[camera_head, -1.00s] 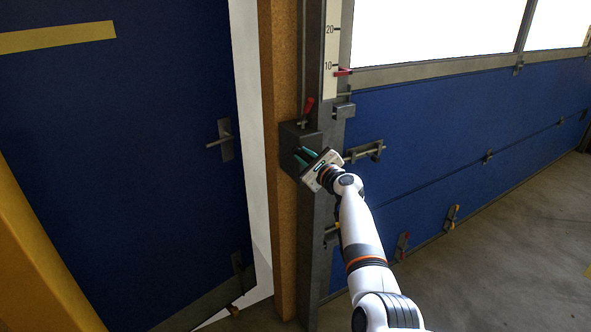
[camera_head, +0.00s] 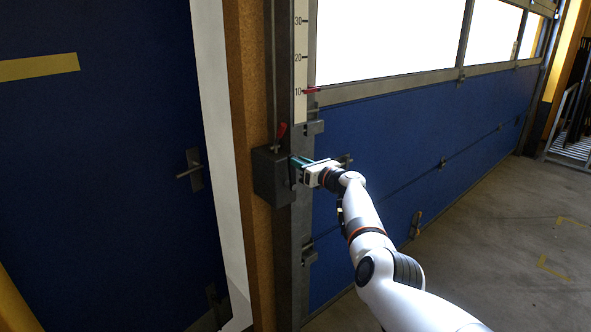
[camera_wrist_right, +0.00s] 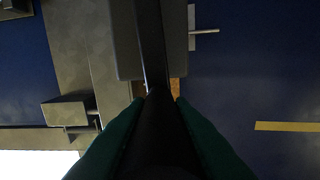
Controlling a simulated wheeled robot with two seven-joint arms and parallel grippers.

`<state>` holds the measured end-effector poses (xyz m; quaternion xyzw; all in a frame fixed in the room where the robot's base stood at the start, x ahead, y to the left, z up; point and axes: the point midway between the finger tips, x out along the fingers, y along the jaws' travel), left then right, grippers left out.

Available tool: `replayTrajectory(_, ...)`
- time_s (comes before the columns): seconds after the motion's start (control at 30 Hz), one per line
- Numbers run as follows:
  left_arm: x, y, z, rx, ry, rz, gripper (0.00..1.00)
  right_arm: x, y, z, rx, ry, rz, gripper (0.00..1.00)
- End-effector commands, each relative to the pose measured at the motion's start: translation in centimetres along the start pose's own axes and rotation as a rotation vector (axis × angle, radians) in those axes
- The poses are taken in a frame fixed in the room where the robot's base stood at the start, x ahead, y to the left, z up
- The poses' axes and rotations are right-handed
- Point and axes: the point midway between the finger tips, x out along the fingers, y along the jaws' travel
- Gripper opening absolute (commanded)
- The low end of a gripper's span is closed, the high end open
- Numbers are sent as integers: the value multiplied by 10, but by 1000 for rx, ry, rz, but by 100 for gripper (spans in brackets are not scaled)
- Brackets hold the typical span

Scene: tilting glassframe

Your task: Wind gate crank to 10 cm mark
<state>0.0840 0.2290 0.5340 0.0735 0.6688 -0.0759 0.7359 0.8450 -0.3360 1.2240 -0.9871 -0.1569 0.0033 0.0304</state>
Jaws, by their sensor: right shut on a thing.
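A dark crank box (camera_head: 271,178) is mounted on the grey gate post, with a red-handled lever (camera_head: 281,131) on top. My right gripper (camera_head: 297,163) is at the box's right side, its teal fingers shut on the dark crank handle. In the wrist view the handle (camera_wrist_right: 154,125) runs between the two fingers (camera_wrist_right: 112,140), and the crank arm (camera_wrist_right: 151,35) extends upward. A white scale (camera_head: 300,60) is on the post above. The red pointer (camera_head: 313,89) on the blue gate (camera_head: 400,155) sits about level with the 10 mark. My left gripper is not in view.
A blue door (camera_head: 100,180) with a lever handle (camera_head: 191,171) is on the left, beside the wooden frame (camera_head: 247,90). Latches sit along the gate. The concrete floor (camera_head: 490,250) at right is clear.

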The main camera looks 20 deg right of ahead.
Motion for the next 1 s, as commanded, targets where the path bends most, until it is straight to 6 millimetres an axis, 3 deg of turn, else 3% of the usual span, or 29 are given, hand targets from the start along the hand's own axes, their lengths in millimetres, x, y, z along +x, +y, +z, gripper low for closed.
replayTrajectory(0.63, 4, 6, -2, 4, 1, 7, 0, -2, 8, 1, -6, -3, 6, 0)
replayTrajectory(0.67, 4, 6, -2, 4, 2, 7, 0, -2, 8, 1, -6, -3, 6, 26)
replayTrajectory(0.77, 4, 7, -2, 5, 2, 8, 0, -2, 8, 1, -6, -3, 5, 42)
replayTrajectory(1.0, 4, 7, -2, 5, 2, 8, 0, -1, 6, 1, -4, -2, 2, 42)
